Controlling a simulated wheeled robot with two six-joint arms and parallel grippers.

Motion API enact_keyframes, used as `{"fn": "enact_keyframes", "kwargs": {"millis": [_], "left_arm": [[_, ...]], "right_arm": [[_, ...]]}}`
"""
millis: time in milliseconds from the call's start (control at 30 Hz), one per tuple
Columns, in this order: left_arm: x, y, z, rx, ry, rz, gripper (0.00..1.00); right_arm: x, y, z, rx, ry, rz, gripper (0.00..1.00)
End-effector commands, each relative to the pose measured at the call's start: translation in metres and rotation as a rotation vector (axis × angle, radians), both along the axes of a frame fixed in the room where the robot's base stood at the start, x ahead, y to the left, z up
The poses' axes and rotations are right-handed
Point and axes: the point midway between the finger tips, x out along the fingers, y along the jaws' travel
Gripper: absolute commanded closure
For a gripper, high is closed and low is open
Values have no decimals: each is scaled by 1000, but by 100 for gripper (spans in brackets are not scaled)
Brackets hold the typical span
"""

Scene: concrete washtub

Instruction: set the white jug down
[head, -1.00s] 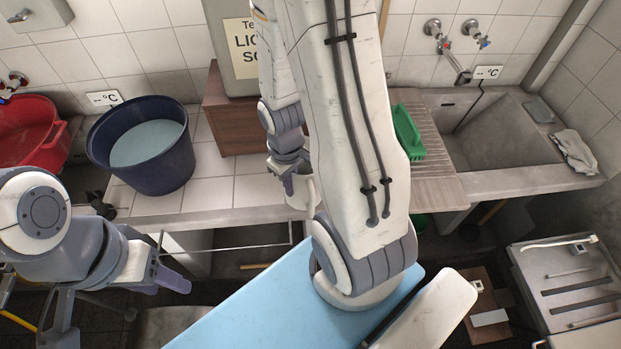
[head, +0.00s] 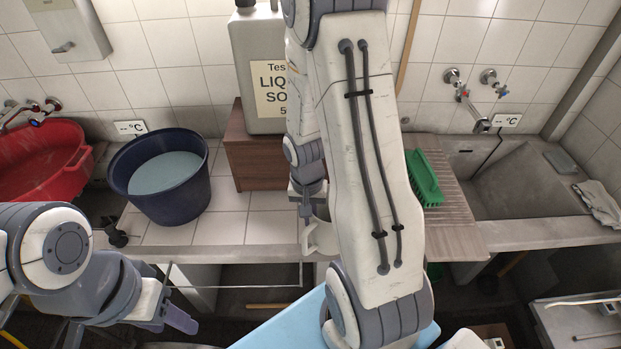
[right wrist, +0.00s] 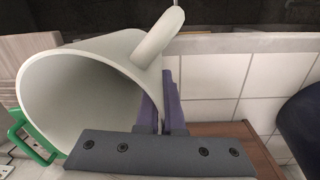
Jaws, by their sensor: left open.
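The white jug (head: 322,238) is at the front edge of the tiled counter, partly hidden behind my right arm. In the right wrist view its body (right wrist: 85,95) fills the left, with the open mouth towards the camera and the handle (right wrist: 158,38) pointing up and right. My right gripper (right wrist: 162,108) has its purple fingers close together against the jug's handle side, and appears shut on it. In the head view this gripper (head: 306,208) is just above the jug. Whether the jug's base touches the counter is hidden. My left gripper (head: 178,318) is open and empty, low at left.
A dark blue tub (head: 160,205) and red basin (head: 45,185) stand at left. A brown wooden block (head: 255,160) bears a grey soap canister (head: 258,70). Bare tiled counter (head: 230,228) lies left of the jug.

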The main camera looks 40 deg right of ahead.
Motion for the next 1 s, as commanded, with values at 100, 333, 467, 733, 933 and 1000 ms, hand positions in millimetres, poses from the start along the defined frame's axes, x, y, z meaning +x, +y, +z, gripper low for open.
{"fn": "enact_keyframes", "kwargs": {"millis": [100,333,467,733,933,1000], "left_arm": [[-1,1,11,1,2,0,50],[-1,1,29,1,2,0,50],[-1,0,35,1,2,1,50],[-1,1,43,1,2,1,50],[-1,0,50,1,2,2,50],[-1,0,50,1,2,2,50]], "right_arm": [[29,-20,1,-1,-2,-3,100],[79,-54,1,-1,-2,-1,100],[100,-68,0,-1,-2,0,100],[109,-74,-12,1,3,1,100],[110,-74,-35,1,1,2,100],[110,-75,-37,-1,-2,1,100]]}}
